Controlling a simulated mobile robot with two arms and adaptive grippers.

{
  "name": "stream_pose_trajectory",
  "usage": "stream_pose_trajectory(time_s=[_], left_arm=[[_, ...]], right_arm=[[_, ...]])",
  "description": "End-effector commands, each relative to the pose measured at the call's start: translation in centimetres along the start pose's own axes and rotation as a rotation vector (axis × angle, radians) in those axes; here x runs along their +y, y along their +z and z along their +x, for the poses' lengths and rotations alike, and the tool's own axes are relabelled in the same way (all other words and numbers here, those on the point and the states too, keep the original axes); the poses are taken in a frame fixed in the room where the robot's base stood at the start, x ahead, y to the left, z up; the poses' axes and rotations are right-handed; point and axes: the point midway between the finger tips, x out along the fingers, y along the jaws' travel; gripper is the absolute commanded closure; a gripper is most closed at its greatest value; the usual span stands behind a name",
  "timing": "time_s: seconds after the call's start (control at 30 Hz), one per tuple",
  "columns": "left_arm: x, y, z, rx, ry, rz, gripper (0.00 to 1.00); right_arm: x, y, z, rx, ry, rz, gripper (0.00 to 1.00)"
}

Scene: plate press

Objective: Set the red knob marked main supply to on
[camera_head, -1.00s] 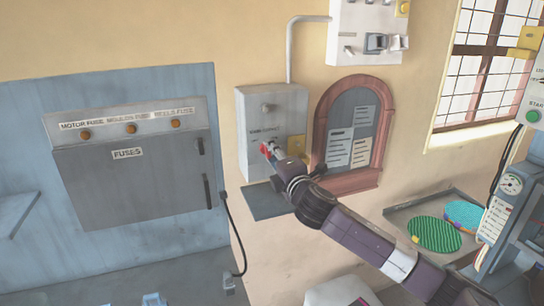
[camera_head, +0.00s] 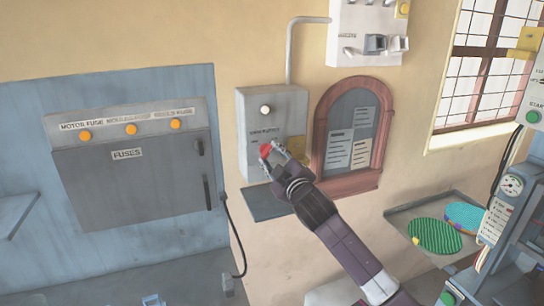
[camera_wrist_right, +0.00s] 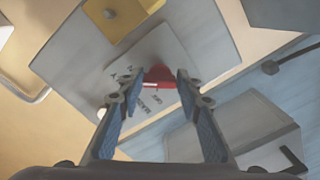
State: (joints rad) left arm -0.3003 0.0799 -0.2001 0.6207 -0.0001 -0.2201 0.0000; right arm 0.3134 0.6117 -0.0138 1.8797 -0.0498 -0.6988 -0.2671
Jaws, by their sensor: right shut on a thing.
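The red knob (camera_head: 265,150) sits on the front of a grey wall box (camera_head: 258,112) with a marking plate. The wrist view shows the red knob (camera_wrist_right: 160,76) with a pale line across it, on a lettered plate. My right gripper (camera_head: 271,153) is at the box, shut on the knob. In the wrist view my right gripper's fingertips (camera_wrist_right: 154,86) stand on either side of it. The small lettering is too blurred to read in full. A round lamp (camera_head: 265,110) above the knob glows white. My left gripper is not in view.
A fuse cabinet (camera_head: 130,177) with lit orange lamps stands left. A blue-grey ledge (camera_head: 262,204) juts out below the box. A framed notice board (camera_head: 318,150) is close right. A tray (camera_head: 400,213) holding round plates lies further right.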

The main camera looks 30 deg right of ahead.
Motion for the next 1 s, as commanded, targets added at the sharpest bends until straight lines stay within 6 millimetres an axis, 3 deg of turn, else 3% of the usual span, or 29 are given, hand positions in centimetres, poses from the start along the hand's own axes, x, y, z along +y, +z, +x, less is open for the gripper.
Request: stream_pose_trajectory(time_s=[0.3,0.8,0.83,1.0], left_arm=[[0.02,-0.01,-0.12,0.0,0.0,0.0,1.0],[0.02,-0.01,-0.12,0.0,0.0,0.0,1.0],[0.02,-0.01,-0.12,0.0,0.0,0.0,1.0],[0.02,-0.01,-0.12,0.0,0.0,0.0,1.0]], right_arm=[[-0.19,0.09,0.0,-0.002,-0.002,0.104,0.92],[-0.19,0.08,0.01,-0.002,-0.002,0.122,0.92],[-0.19,0.07,0.01,-0.002,-0.002,0.122,0.66],[-0.16,0.06,0.01,-0.001,-0.002,0.12,0.5]])
